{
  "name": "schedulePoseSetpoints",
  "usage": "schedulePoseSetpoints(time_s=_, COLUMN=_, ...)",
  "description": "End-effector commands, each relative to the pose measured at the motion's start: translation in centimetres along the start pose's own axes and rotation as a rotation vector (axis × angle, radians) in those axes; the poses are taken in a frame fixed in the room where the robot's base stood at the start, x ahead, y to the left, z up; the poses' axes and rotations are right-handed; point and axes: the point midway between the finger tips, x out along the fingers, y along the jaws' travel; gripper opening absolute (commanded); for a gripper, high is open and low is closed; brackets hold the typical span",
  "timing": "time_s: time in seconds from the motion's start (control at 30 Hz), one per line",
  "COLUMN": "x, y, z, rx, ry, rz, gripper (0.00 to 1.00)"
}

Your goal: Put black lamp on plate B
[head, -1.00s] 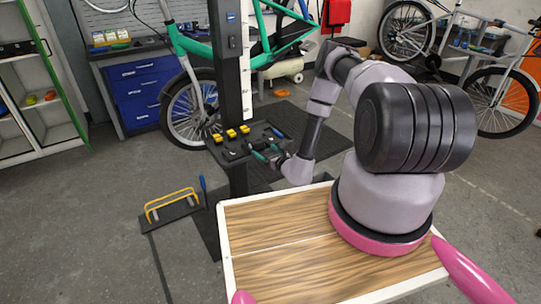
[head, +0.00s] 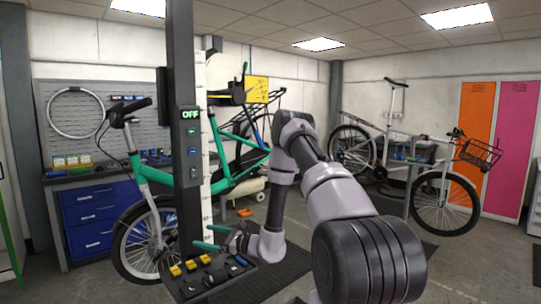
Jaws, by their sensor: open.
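My gripper (head: 210,238) is in the head view, left of the picture's middle at the lower part, with teal fingers. It is open and empty, over or just behind a dark tray (head: 222,285) on the post. The tray holds several small yellow-topped pieces (head: 190,265), dark pieces and a blue-and-black piece (head: 241,261). They are too small for me to tell whether one is the black lamp. I cannot make out any plate marked B.
The dark post (head: 184,130) with an "OFF" display stands left of my arm. A teal bike (head: 148,250) is behind it. A blue drawer cabinet (head: 88,222) stands at the left. A white cargo bike (head: 443,203) stands at the right, before orange and pink lockers (head: 512,150).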

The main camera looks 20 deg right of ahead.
Motion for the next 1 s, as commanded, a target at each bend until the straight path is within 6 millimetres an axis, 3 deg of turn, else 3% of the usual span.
schedulePoseSetpoints(time_s=0.03, x=0.6, y=0.4, z=3.4, rx=-0.051, ry=-0.018, rz=0.079, gripper=1.0)
schedulePoseSetpoints(time_s=0.1, x=0.8, y=1.6, z=7.4, rx=-0.112, ry=-0.03, rz=0.193, gripper=1.0)
schedulePoseSetpoints(time_s=0.27, x=0.0, y=4.8, z=15.1, rx=-0.274, ry=-0.019, rz=0.439, gripper=1.0)
schedulePoseSetpoints(time_s=0.4, x=-2.1, y=7.8, z=20.5, rx=-0.435, ry=0.027, rz=0.631, gripper=1.0)
schedulePoseSetpoints(time_s=0.7, x=-9.4, y=12.3, z=28.2, rx=-0.837, ry=0.231, rz=0.931, gripper=1.0)
schedulePoseSetpoints(time_s=1.0, x=-18.0, y=13.2, z=33.4, rx=-1.288, ry=0.53, rz=1.039, gripper=1.0)
